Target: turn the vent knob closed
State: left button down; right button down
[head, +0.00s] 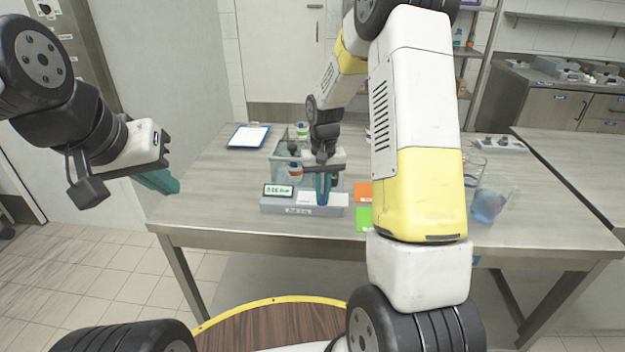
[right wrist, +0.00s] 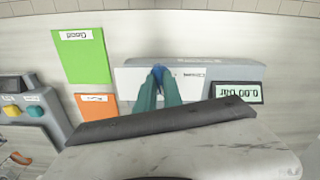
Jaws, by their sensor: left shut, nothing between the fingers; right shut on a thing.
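The vent knob (right wrist: 158,69) is a small blue piece on the grey pump unit (right wrist: 225,70), seen upside down in the right wrist view. My right gripper (right wrist: 160,82) has its teal fingers shut on the knob. In the head view my right gripper (head: 323,200) points down at the unit (head: 275,208), and its fingers hide the knob. The knob's turn angle cannot be read. The display (head: 278,190) seems to read 0.00 bar. My left gripper (head: 165,182) is shut and empty, left of the table.
A clear bin (head: 278,160) with bottles stands behind the unit. Orange (head: 364,192) and green (head: 362,222) cards lie right of it. A beaker with blue liquid (head: 490,204) stands farther right. A clipboard (head: 248,136) lies at the back left. The table's left front is clear.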

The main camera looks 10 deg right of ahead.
jog(key=n, duration=0.3)
jog(key=shift+n, duration=0.4)
jog(key=n, duration=0.4)
jog(key=shift+n, duration=0.3)
jog(key=n, duration=0.3)
jog(key=shift+n, duration=2)
jog(key=c, duration=1.5)
grip_release()
jog(key=shift+r, duration=0.1)
